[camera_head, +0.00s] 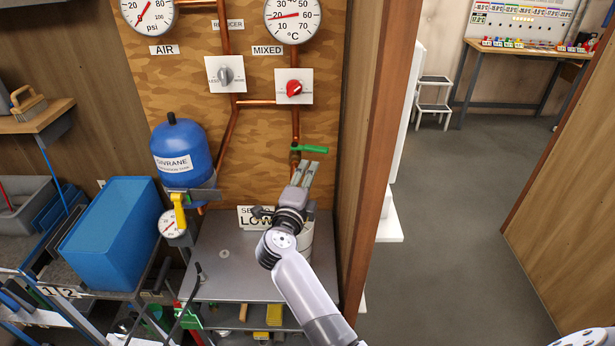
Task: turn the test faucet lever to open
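The test faucet lever (312,149) is green and lies roughly horizontal, pointing right from its valve on the copper pipe, below the red knob. My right gripper (304,172) is just below the lever, its fingers pointing up toward it. The two fingers stand a little apart with nothing visible between them. I cannot tell whether a fingertip touches the lever or the valve. The gripper hides part of the pipe's lower end and part of the white container under it. My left gripper is not in view.
A red knob (294,88) and a grey knob (225,75) sit on the wood panel under two gauges. A blue tank (181,149) with a yellow handle (179,211) is at left. A wooden post (377,150) stands close on the right. Open floor (465,230) lies beyond.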

